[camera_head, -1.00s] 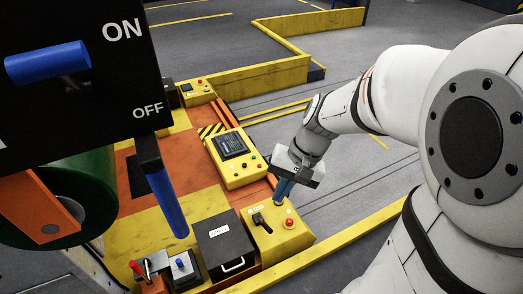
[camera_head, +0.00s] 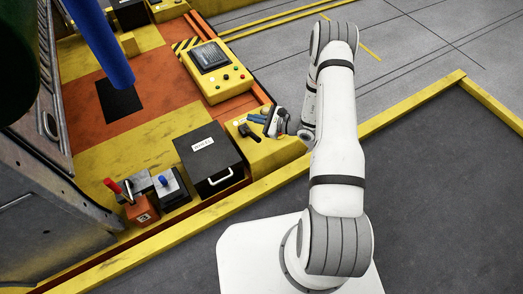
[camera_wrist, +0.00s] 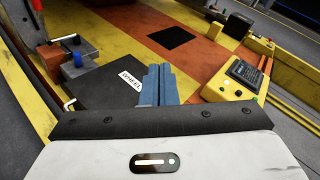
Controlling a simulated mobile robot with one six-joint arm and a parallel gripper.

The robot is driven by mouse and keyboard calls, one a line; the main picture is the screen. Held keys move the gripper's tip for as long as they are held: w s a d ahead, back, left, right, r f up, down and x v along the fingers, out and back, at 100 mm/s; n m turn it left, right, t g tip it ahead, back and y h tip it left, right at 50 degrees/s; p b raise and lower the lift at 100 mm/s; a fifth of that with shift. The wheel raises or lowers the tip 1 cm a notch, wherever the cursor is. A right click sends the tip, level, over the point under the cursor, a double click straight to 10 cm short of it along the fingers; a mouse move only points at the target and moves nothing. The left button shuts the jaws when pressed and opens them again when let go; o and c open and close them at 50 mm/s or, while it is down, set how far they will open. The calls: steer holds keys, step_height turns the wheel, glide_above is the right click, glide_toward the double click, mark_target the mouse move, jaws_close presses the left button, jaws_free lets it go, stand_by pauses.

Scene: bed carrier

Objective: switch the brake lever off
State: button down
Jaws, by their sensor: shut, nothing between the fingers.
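No lever here has a readable brake label. A small black lever (camera_head: 248,132) stands on a yellow box (camera_head: 268,153) in the head view, with a label too small to read. My gripper (camera_head: 268,121) is just right of this lever, seemingly above the box; I cannot tell if they touch. In the wrist view my blue fingers (camera_wrist: 158,72) are together and empty, in front of the dark "WHEEL" box (camera_wrist: 100,98). A red-handled lever (camera_head: 113,186) stands at lower left, and a long blue handle (camera_head: 100,40) hangs at upper left.
The dark box (camera_head: 207,160) with a white handle stands left of the yellow box. A blue-knobbed box (camera_head: 170,190) is further left. A yellow screen panel (camera_head: 213,72) lies behind. A low yellow rail (camera_head: 410,110) borders the platform; grey floor is open at right.

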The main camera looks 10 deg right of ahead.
steer(key=s+d+f+m+t+h+b, duration=0.1)
steer(key=d+f+m+h, duration=0.1)
steer(key=f, duration=0.7)
steer(key=s+d+f+m+t+h+b, duration=0.2)
steer(key=d+f+m+h, duration=0.1)
steer(key=f, duration=0.6)
steer(key=s+d+f+m+t+h+b, duration=0.2)
steer(key=d+f+m, duration=0.1)
steer(key=f, duration=0.7)
steer(key=shift+s+d, duration=0.15)
steer(key=shift+d, duration=0.05)
steer(key=shift+r, duration=0.1)
